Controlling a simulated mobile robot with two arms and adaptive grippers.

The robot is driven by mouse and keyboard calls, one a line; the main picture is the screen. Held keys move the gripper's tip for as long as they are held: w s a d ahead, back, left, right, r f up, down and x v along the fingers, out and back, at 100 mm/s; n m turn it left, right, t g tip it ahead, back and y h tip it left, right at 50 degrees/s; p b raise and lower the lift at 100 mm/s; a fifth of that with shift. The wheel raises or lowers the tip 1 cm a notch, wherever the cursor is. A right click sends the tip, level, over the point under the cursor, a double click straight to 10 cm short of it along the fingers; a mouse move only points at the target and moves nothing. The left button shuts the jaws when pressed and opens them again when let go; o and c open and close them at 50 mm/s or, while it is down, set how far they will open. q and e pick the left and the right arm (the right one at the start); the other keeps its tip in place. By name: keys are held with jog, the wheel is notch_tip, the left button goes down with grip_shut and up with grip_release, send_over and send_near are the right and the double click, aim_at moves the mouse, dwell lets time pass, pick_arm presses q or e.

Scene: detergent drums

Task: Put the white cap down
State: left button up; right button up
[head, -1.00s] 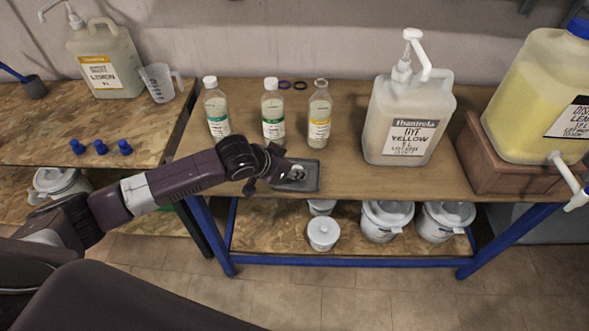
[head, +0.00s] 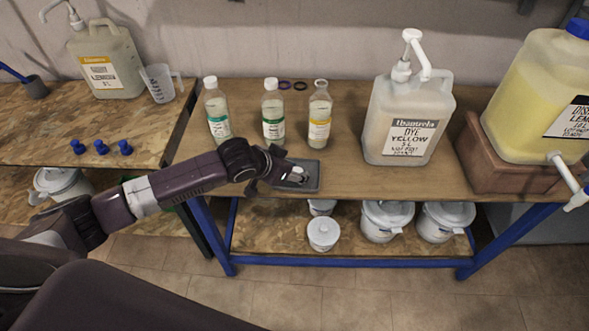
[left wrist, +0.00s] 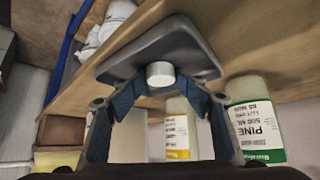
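The white cap (head: 296,177) sits on the small grey tray (head: 312,187) near the front edge of the middle table. In the left wrist view the cap (left wrist: 160,74) is on the tray (left wrist: 168,38), just beyond my fingertips. My left gripper (head: 279,172) is at the tray's left side. In the left wrist view its blue fingers (left wrist: 163,92) are spread, with a gap between them and nothing held. The bottle with the yellow label (head: 320,117) has no cap on its neck. My right gripper is out of view.
Two white-capped bottles (head: 217,113) (head: 273,110) stand behind my left gripper. A pump jug (head: 408,118) and a large yellow drum (head: 540,90) on a brown block (head: 490,165) are to the right. Dark rings (head: 300,86) lie behind the bottles.

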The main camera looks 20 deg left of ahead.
pick_arm(q)
jog(key=shift+s+a+f, duration=0.15)
jog(key=shift+s+f, duration=0.25)
jog(key=shift+f, duration=0.15)
jog(key=w+r+v, duration=0.1)
jog(key=v, duration=1.1)
jog(key=shift+s+r, duration=0.2)
jog(key=shift+r, duration=0.05)
